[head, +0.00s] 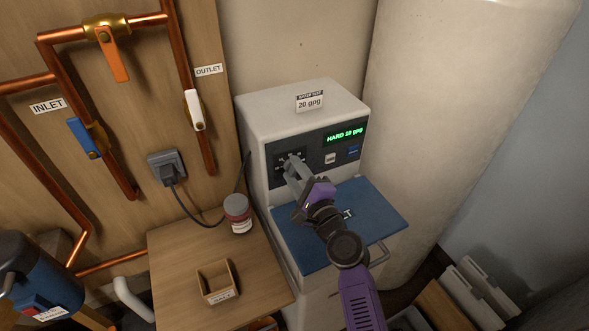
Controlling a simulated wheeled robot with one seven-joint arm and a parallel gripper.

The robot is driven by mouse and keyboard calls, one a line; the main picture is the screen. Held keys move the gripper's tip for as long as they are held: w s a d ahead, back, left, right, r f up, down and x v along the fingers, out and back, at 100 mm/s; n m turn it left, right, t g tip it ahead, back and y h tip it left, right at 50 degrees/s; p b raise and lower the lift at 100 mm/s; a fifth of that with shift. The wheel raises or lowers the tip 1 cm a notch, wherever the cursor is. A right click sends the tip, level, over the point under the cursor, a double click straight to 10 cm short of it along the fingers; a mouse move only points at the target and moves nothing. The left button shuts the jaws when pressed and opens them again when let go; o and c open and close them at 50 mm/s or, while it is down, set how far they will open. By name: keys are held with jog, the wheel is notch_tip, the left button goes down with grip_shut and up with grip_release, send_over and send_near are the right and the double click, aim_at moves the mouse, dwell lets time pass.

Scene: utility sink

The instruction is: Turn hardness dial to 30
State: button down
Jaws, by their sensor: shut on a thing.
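The hardness dial (290,159) is on the dark front panel of the white water softener (262,115), at the left of the panel. My gripper (289,168) is shut on the dial knob, and its fingers hide most of the knob and some of the markings around it. The green display (344,134) on the panel reads "HARD" with a value that looks like 10 gpg. A paper label (309,103) on top of the softener reads 20 gpg.
Two small buttons, a pale one (330,158) and a blue one (353,152), sit right of the dial. A blue lid (380,210) with a handle is below the panel. A jar (237,212) and an open wooden box (217,282) stand on the wooden table (175,255) at left.

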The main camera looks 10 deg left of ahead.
jog(key=m+p, duration=0.2)
jog(key=m, duration=0.5)
jog(key=shift+d+p, duration=0.1)
jog(key=shift+p, duration=0.3)
jog(key=m+p, duration=0.1)
jog(key=m, duration=0.2)
jog(key=shift+m, duration=0.4)
jog(key=shift+w+d+m+p, duration=0.1)
jog(key=shift+m+p, duration=0.45)
jog(key=shift+m, duration=0.75)
jog(key=c, duration=0.9)
grip_release()
jog(key=shift+c, duration=0.2)
jog(key=p+v, duration=0.1)
jog(key=v, duration=0.6)
jog(key=shift+s+d, duration=0.25)
jog(key=shift+s, duration=0.1)
